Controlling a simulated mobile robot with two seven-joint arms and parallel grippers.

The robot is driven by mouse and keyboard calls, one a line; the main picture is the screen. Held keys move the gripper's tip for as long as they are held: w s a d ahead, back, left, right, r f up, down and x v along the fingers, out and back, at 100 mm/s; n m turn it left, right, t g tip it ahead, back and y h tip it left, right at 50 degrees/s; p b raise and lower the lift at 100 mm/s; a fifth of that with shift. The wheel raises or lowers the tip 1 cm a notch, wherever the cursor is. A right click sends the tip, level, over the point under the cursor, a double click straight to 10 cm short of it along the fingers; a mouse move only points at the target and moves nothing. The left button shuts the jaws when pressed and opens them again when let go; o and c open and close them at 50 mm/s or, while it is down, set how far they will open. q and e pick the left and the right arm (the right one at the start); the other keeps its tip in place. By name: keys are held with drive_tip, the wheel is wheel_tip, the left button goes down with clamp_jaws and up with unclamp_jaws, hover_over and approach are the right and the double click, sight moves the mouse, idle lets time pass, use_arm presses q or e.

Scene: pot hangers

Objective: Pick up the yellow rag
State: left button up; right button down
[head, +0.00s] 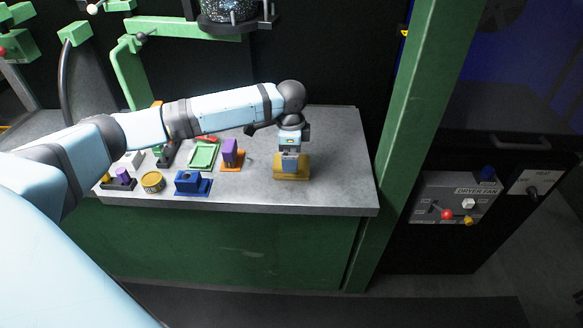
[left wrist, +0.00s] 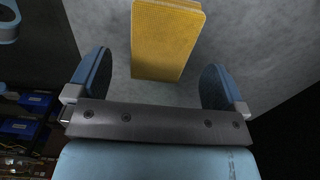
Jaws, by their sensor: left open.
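The yellow rag (left wrist: 168,38) is a thick, folded block in the left wrist view, lying on the grey tabletop. In the head view the rag (head: 292,178) is near the right end of the table, partly hidden by my left gripper. My left gripper (head: 290,162) points down right over the rag. In the left wrist view my left gripper (left wrist: 157,66) is open, with one finger on each side of the rag's line and clear gaps. I cannot tell whether the fingers touch it. My right gripper is not in view.
On the grey table (head: 335,185), left of the rag, are a purple block on an orange base (head: 230,153), a blue block (head: 190,183), a green tray (head: 203,155) and a yellow round tin (head: 152,182). A green post (head: 408,120) stands at the right. The tabletop right of the rag is clear.

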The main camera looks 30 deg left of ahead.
use_arm(q)
wheel_tip(320, 180, down, 5)
drive_tip(key=shift+w+r+b, duration=0.1)
drive_tip(key=shift+r+b, duration=0.05)
drive_tip(key=shift+b, duration=0.15)
drive_tip(key=shift+d, duration=0.1)
drive_tip(key=c, duration=1)
wheel_tip(320, 180, up, 20)
drive_tip(key=shift+r+p, duration=0.1)
drive_tip(key=shift+p, duration=1.15)
